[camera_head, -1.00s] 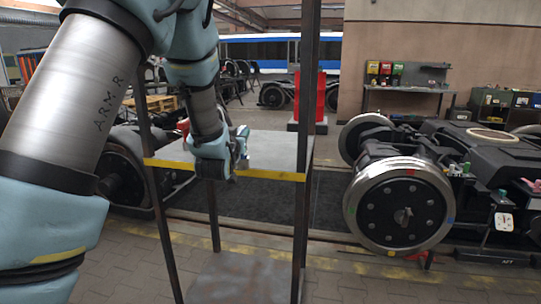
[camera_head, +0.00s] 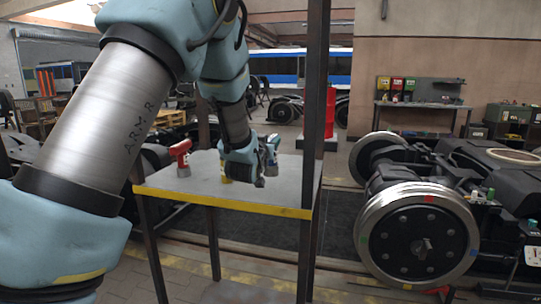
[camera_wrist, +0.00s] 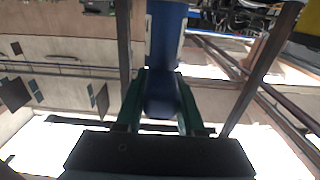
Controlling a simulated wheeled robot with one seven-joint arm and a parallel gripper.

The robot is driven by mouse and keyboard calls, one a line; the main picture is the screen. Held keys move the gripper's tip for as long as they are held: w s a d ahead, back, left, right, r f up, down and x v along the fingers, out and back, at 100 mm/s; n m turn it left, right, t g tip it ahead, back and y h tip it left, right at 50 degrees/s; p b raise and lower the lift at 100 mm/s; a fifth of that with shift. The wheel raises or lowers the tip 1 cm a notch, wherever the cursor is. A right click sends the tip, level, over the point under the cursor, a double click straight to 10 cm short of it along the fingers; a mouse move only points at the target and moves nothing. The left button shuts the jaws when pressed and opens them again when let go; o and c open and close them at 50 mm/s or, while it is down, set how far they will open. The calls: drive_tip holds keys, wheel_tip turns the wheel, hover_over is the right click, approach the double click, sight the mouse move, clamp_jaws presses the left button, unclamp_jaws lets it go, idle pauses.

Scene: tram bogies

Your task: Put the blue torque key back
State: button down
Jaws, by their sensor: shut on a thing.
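My gripper (camera_head: 258,172) is shut on the blue torque key (camera_head: 271,150), over the grey top of a tall stand (camera_head: 280,196) with a yellow front edge. In the wrist view the key's blue body (camera_wrist: 164,60) lies between the two green fingers of my gripper (camera_wrist: 161,95). In the head view my wrist and gripper hide part of the key, and I cannot tell whether it touches the stand top. A red tool (camera_head: 182,155) stands upright on the left of the top. A small yellow piece (camera_head: 225,176) shows behind my gripper, mostly hidden.
Dark posts of the stand (camera_head: 313,120) rise close to the right of my gripper. A bogie with a large wheel (camera_head: 418,245) is at the right. A bench (camera_head: 420,106) with red, yellow and green boxes is by the back wall. The right part of the stand top looks clear.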

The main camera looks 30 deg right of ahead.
sight(270, 168)
drive_tip(key=shift+f, duration=1.9)
drive_tip(key=shift+f, duration=0.2)
drive_tip(key=c, duration=0.5)
unclamp_jaws()
drive_tip(key=shift+r+p, duration=0.2)
drive_tip(key=shift+p, duration=0.1)
drive_tip(key=b+v, duration=0.3)
drive_tip(key=v, duration=0.9)
drive_tip(key=shift+a, duration=0.1)
